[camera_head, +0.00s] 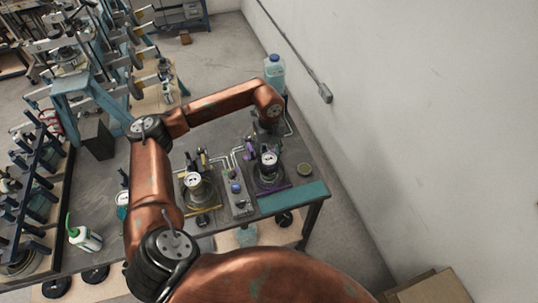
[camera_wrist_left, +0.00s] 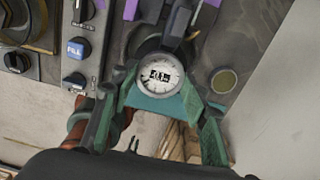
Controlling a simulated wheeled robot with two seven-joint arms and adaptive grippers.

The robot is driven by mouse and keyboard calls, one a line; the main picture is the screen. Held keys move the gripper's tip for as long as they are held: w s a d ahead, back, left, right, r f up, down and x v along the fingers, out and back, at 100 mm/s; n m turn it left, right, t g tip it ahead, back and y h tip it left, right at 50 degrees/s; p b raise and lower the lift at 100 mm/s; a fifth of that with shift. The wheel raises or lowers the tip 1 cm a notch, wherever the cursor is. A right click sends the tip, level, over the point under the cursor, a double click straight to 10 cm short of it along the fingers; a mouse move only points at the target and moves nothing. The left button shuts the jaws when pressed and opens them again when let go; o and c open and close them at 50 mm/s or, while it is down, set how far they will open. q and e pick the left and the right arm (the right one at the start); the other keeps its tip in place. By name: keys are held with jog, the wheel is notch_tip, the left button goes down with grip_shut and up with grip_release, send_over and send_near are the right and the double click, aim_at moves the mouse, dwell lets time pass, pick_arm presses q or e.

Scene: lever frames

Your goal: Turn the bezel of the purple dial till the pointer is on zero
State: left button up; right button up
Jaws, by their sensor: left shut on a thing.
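The purple dial (camera_head: 268,159) stands on the bench's right part, with a purple-edged base (camera_head: 272,188) under it. Its round white face (camera_wrist_left: 159,74) fills the middle of the left wrist view. Black marks show on the face, but the pointer and the zero are too small to tell apart. My left gripper (camera_wrist_left: 160,82) has its teal fingers on both sides of the dial and is shut on its bezel. In the head view my left gripper (camera_head: 268,132) reaches the dial from behind, partly hidden by the wrist. My right gripper is not in view.
A yellow-based dial (camera_head: 195,180) stands to the left. A grey control box (camera_head: 236,190) with blue buttons sits between the two dials. A small round olive tin (camera_head: 304,169) lies to the right. A blue-capped bottle (camera_head: 274,72) stands behind. The wall is close on the right.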

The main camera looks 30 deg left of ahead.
aim_at(269, 158)
pick_arm(q)
jog(key=n, duration=0.4)
jog(key=shift+w+r, duration=0.1)
jog(key=shift+r, duration=0.05)
jog(key=shift+a+n, duration=0.1)
jog(key=shift+n, duration=1.4)
jog(key=o, duration=0.9)
notch_tip(269, 158, up, 12)
